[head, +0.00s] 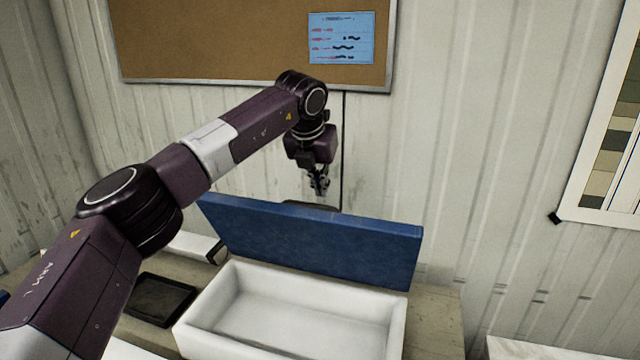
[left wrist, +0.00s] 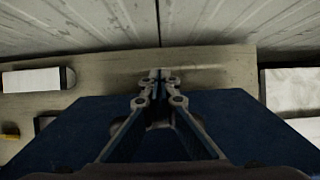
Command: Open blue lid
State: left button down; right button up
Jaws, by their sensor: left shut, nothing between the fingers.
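The blue lid (head: 315,243) stands raised and tilted back along the far side of the white box (head: 395,330). The box is open at the top and looks empty inside. In the left wrist view the lid (left wrist: 75,130) lies below my gripper. My left gripper (head: 320,193) points down, just behind and above the lid's top edge. My right gripper is not in view.
A dark tray (head: 160,299) lies on the table (head: 437,315) left of the box. A white object with a dark end (head: 200,245) lies behind the tray. The corrugated wall and a cork board (head: 210,40) stand close behind.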

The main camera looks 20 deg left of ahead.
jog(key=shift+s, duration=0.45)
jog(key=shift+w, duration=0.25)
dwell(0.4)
